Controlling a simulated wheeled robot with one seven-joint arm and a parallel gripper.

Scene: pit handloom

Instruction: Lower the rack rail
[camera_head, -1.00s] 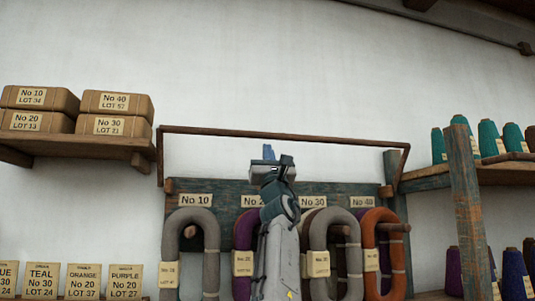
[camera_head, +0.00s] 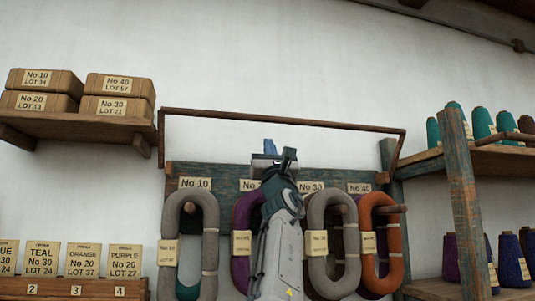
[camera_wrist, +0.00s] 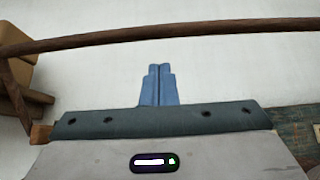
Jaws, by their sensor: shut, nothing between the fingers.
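The rack rail (camera_head: 285,119) is a thin brown bar with bent side arms. It stands raised above the blue-green rack board (camera_head: 228,174), against the white wall. In the wrist view the rail (camera_wrist: 200,36) crosses the upper part of the picture. My gripper (camera_head: 269,146) is in front of the board's upper edge, below the rail's middle. Its blue fingers (camera_wrist: 159,85) are shut and empty, pointing toward the rail with a visible gap in the picture. Whether they are in front of or under the rail I cannot tell.
Yarn hanks hang on the rack pegs, grey (camera_head: 180,240), purple and orange (camera_head: 382,245), close on both sides of my arm. A shelf with boxes (camera_head: 118,90) is at left. Cone shelves and a wooden post (camera_head: 462,200) are at right.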

